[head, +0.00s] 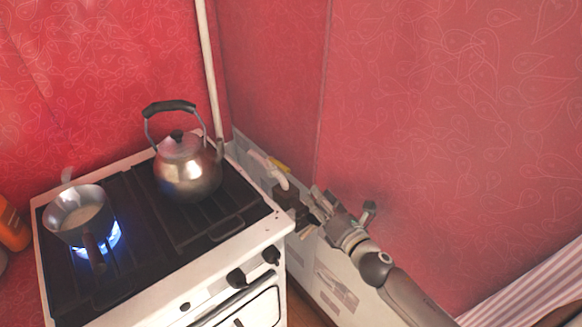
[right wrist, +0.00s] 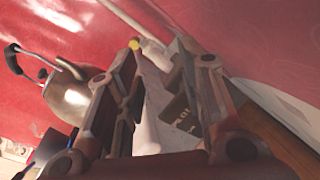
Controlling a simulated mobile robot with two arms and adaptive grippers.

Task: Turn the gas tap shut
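The gas tap's yellow handle (head: 279,165) shows on the pale pipe (head: 268,168) behind the stove's right rear corner. In the right wrist view the yellow piece (right wrist: 134,44) appears small, beside the tip of the left-hand finger. My right gripper (head: 302,203) is in front of the pipe, between the stove and the red wall. Its fingers (right wrist: 158,70) are spread apart with nothing held between them. I cannot tell whether a finger touches the tap. The tap's body is partly hidden. My left gripper is not in view.
The white stove (head: 160,282) stands at left. A saucepan (head: 75,215) sits over a lit blue flame (head: 113,235), and a metal kettle (head: 187,170) stands behind it. The red wall (head: 450,130) bounds the right side. A narrow gap lies right of the stove.

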